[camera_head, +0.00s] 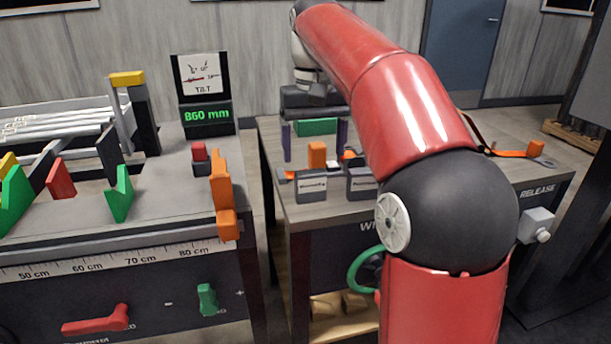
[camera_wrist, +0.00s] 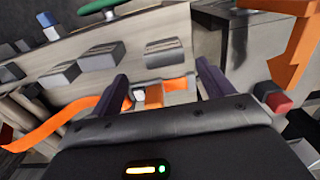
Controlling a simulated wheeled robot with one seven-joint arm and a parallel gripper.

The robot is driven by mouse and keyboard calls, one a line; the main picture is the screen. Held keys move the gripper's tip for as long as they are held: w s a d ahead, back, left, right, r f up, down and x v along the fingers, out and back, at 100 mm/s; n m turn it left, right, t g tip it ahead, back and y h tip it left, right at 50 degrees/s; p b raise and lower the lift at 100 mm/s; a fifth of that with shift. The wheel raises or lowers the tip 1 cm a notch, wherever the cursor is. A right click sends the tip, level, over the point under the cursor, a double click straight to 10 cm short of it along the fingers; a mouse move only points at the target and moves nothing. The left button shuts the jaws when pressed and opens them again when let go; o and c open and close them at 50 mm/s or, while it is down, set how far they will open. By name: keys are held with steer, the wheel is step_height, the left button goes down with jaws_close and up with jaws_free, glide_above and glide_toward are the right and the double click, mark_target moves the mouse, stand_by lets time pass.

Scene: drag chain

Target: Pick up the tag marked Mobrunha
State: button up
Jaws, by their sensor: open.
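Grey label holders stand in a row on the middle bench. The left one (camera_head: 312,187) and the one beside it (camera_head: 361,183) carry small white labels in the head view; I cannot read either surely as Mobrunha. An upright orange tag (camera_head: 317,154) stands behind the left holder. It also shows in the wrist view (camera_wrist: 154,96), with the nearest holder (camera_wrist: 165,53) just beyond it. My gripper (camera_head: 315,147) is open, its dark purple fingers on either side of the orange tag, apparently with gaps. In the wrist view my gripper (camera_wrist: 162,72) looks empty; contact is not visible.
An orange strap (camera_wrist: 70,125) curves at left in the wrist view. Further holders (camera_wrist: 99,58) stand along the row. The left bench carries an orange bracket (camera_head: 221,190), a red block (camera_head: 199,152) and an 860 mm display (camera_head: 206,114). My arm hides part of the middle bench.

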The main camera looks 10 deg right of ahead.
mark_target(310, 170)
steer(key=f, duration=0.2)
steer(key=f+b, duration=0.1)
steer(key=f, duration=0.4)
steer(key=shift+w+a+f, duration=0.1)
steer(key=shift+a+f, duration=0.1)
steer(key=shift+a, duration=0.1)
steer(key=c, duration=1.1)
steer(key=shift+o, duration=0.2)
